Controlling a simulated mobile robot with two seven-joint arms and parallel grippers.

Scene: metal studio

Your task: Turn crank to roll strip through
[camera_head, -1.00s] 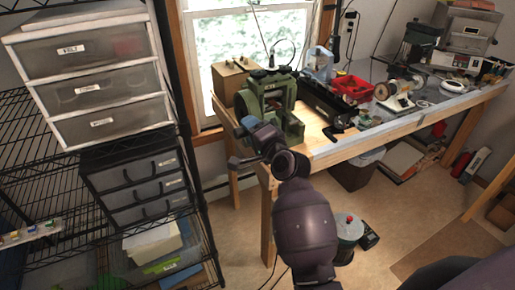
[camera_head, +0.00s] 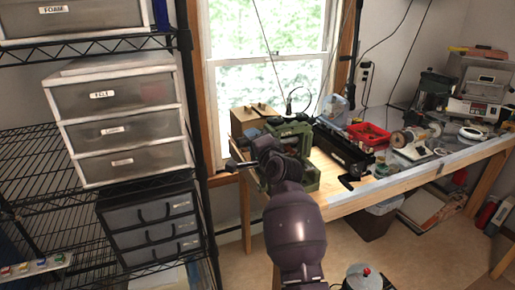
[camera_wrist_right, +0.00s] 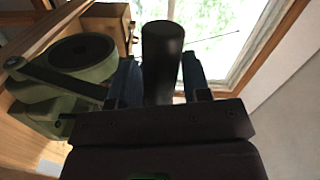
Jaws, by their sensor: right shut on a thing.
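The green rolling mill (camera_head: 300,135) stands at the left end of the workbench, partly hidden behind my right arm. In the right wrist view its green body (camera_wrist_right: 35,105) carries a round dark hub and a dark crank arm (camera_wrist_right: 62,78). The black crank handle (camera_wrist_right: 162,62) stands between the bluish fingers of my right gripper (camera_wrist_right: 160,80), which is shut on it. In the head view my right gripper (camera_head: 246,163) is small and dark, just left of the mill. I cannot make out the strip. My left gripper is not in view.
The workbench (camera_head: 400,185) runs to the right, with a black machine (camera_head: 345,150), a red tray (camera_head: 368,134) and other tools on it. A wooden box (camera_head: 252,119) sits behind the mill by the window. Wire shelving with drawer units (camera_head: 122,115) stands close on the left.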

